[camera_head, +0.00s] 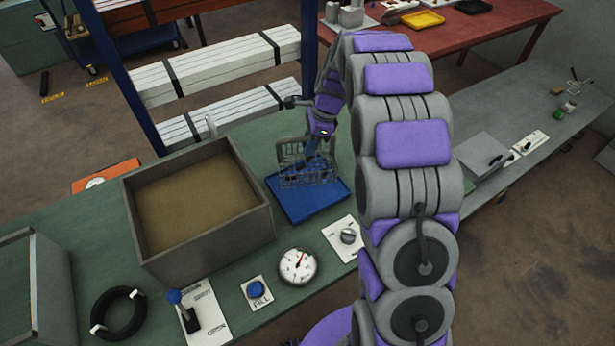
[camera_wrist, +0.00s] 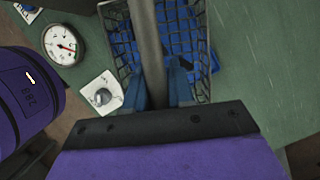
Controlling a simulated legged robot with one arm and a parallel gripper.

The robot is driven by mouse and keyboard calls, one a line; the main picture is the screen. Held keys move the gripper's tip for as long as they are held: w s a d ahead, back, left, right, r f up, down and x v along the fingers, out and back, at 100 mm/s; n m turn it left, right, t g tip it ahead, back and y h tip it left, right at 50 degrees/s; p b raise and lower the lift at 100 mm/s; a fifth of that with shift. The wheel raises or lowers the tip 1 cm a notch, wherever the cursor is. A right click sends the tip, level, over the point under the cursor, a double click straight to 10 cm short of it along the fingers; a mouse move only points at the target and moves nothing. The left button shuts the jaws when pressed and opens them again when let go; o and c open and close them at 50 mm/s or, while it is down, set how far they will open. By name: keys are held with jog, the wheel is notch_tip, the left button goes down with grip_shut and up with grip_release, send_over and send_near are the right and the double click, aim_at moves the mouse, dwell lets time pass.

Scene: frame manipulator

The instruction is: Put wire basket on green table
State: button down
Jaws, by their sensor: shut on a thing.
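The wire basket (camera_head: 292,170) is a small grey mesh basket over the blue tray (camera_head: 318,207) on the green table (camera_head: 92,225). My gripper (camera_head: 314,152) reaches down from behind and is shut on the basket. In the wrist view, my gripper's blue fingers (camera_wrist: 168,88) are at the basket's near side, and the basket's mesh (camera_wrist: 121,45) spreads beyond them. Blue shows through the mesh. The basket looks upright. I cannot tell whether its bottom touches the tray.
A large brown-filled grey box (camera_head: 195,195) stands left of the tray. In front are a gauge (camera_head: 298,266), a knob panel (camera_head: 346,237), a blue button (camera_head: 255,289), a lever (camera_head: 185,312) and a black ring (camera_head: 118,313). A shelf rack (camera_head: 215,70) stands behind. Some green tabletop is bare.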

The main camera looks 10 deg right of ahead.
aim_at(310, 167)
jog(key=f, duration=0.3)
jog(key=f+b, duration=0.1)
jog(key=f, duration=0.1)
jog(key=shift+d+f, duration=0.3)
jog(key=shift+d, duration=0.05)
jog(key=shift+d+b+x, duration=0.15)
jog(key=shift+b+x, duration=0.05)
jog(key=shift+x, duration=0.7)
jog(key=shift+d+b+x, duration=0.15)
jog(key=shift+b+x, duration=0.05)
jog(key=shift+x, duration=0.7)
jog(key=c, duration=1)
grip_release()
jog(key=shift+d+f, duration=0.15)
jog(key=shift+o, duration=0.2)
